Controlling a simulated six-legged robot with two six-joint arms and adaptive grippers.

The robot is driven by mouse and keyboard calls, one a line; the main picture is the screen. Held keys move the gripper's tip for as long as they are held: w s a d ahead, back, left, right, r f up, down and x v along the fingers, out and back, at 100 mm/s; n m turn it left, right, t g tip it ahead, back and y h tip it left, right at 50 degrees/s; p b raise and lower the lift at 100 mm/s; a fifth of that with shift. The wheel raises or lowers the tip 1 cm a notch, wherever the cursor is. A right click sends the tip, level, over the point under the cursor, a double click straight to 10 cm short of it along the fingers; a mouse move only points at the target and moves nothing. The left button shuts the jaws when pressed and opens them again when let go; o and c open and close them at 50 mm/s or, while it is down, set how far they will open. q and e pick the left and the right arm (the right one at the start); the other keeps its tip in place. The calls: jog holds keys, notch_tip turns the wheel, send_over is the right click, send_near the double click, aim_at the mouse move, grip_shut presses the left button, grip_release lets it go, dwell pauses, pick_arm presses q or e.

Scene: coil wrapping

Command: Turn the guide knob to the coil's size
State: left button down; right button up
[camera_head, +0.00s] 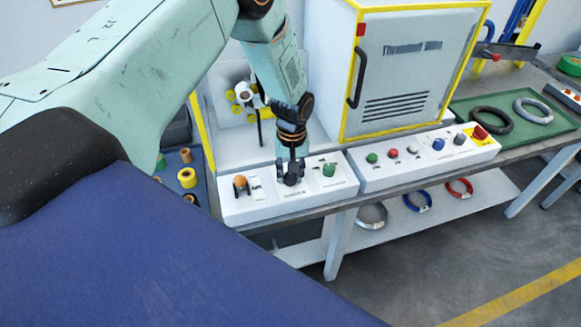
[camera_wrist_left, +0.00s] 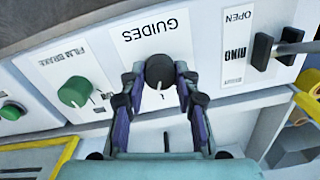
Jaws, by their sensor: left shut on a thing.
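The dark guide knob (camera_wrist_left: 160,72) sits on a white panel in the left wrist view, below an upside-down "GUIDES" label (camera_wrist_left: 155,36). A pale pointer line on it points toward the bottom of that picture. My left gripper (camera_wrist_left: 157,80) is shut on the knob, one finger on each side. In the head view my left gripper (camera_head: 290,176) reaches down onto the white control box (camera_head: 268,206) and largely hides the knob. A dark coil (camera_head: 490,126) and a pale grey coil (camera_head: 534,110) lie on a green mat (camera_head: 466,116) at the right. My right gripper is not in view.
A green film brake knob (camera_wrist_left: 75,91) and a black lever switch (camera_wrist_left: 265,52) flank the guide knob. A second button box (camera_head: 420,165) stands right of it, before a yellow-framed cabinet (camera_head: 405,75). Grey, blue and red rings (camera_head: 459,187) hang or lie below.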

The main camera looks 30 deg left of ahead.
pick_arm(q)
jog(key=n+p, duration=0.1)
jog(key=n, duration=0.1)
jog(key=n+p, duration=0.1)
jog(key=n, duration=0.2)
jog(key=shift+w+r+n+p, duration=0.2)
jog(key=shift+r+n+p, duration=0.1)
jog(key=shift+p, duration=0.1)
jog(key=shift+a+n+p, duration=0.1)
jog(key=shift+n+p, duration=0.8)
jog(key=shift+n, duration=1.3)
jog(key=shift+w+f, duration=0.1)
jog(key=c, duration=1.3)
grip_release()
jog(key=o, duration=0.3)
jog(key=shift+s, duration=0.25)
jog(key=shift+f, duration=0.1)
notch_tip(320, 180, up, 12)
jog(key=shift+w+r, duration=0.1)
